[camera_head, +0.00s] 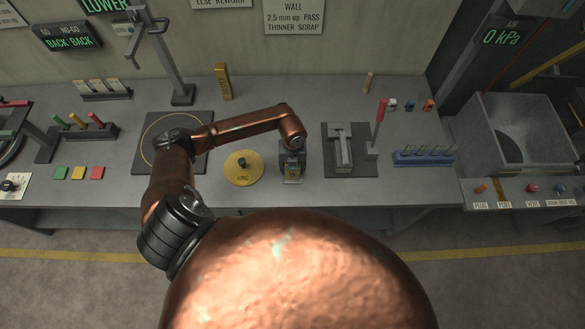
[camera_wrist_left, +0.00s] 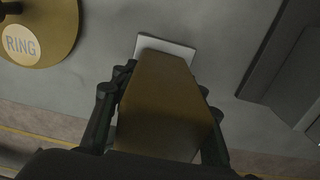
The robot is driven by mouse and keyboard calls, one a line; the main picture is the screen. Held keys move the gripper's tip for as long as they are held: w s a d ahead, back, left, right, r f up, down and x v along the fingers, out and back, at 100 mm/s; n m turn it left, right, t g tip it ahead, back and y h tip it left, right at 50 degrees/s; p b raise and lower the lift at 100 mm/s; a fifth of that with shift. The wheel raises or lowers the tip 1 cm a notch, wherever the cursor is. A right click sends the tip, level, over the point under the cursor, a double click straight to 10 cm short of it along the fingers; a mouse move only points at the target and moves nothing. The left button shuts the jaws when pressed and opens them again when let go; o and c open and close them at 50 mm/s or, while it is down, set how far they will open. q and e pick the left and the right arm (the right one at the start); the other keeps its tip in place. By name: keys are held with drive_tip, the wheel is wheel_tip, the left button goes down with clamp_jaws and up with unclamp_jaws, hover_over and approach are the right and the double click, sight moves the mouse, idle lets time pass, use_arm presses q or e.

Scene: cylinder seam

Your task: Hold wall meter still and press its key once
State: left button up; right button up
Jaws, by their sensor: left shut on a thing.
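A yellow-brown block (camera_wrist_left: 165,95), which I take to be the wall meter, is between the fingers of my left gripper (camera_wrist_left: 160,110) in the left wrist view. In the head view, my left gripper (camera_head: 292,158) points down at the table, shut on this block (camera_head: 292,168). The block is just above or on a small pale plate (camera_wrist_left: 180,46); I cannot tell if they touch. The face with the key is not visible. My right gripper is not in view.
A yellow RING disc (camera_head: 243,175) lies left of the gripper. A dark fixture (camera_head: 358,165) with a grey slide stands to its right, beside a red-handled lever (camera_head: 379,112). A yellow upright block (camera_head: 223,82) stands behind. Bare table (camera_head: 285,95) lies behind the gripper.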

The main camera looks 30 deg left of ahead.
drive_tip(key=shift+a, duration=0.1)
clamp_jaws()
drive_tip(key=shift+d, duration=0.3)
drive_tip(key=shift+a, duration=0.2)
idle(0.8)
